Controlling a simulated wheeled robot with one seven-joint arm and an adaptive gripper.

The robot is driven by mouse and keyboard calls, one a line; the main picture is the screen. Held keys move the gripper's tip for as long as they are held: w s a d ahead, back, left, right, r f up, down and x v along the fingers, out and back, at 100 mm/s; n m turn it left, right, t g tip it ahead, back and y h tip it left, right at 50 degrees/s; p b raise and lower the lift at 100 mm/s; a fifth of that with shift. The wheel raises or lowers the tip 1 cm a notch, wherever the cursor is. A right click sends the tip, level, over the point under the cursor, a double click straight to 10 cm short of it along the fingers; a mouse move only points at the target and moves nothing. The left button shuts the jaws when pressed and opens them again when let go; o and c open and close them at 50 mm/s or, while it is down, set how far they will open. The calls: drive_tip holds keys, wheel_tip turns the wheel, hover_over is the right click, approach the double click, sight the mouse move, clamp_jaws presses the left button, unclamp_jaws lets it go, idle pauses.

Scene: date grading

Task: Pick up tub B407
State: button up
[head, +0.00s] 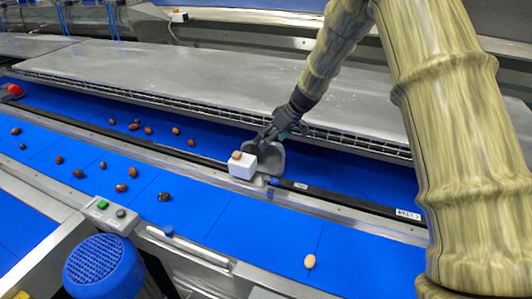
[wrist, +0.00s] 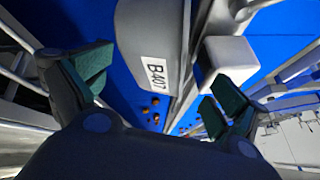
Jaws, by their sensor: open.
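Tub B407 is a grey tub (head: 272,157) by the dark rail between the blue belts in the head view. In the wrist view the grey tub (wrist: 140,30) lies ahead of my fingers, its white label reading B407 facing me. My gripper (head: 278,132) is at the tub's upper end in the head view, partly covering it.
A white block (head: 241,168) stands close to the tub's left, with a brown date (head: 237,155) on it. The block (wrist: 228,55) is near my right finger in the wrist view. Several dates lie scattered on the belts. A metal cover (head: 180,85) runs along behind.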

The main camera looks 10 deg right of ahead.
sight(266, 159)
drive_tip(key=f, duration=0.1)
drive_tip(key=w+f, duration=0.1)
drive_tip(key=w+a+f, duration=0.1)
drive_tip(key=f, duration=0.1)
drive_tip(key=shift+w, duration=0.15)
drive_tip(key=shift+s+r, duration=1.05)
drive_tip(key=shift+s, duration=0.2)
drive_tip(key=c, duration=0.6)
drive_tip(key=shift+w+a+f, duration=0.15)
drive_tip(key=shift+w+f, duration=0.6)
drive_tip(key=c, duration=0.7)
drive_tip(key=shift+s+d+r, duration=0.1)
drive_tip(key=shift+s+d, duration=0.1)
drive_tip(key=shift+c, duration=0.2)
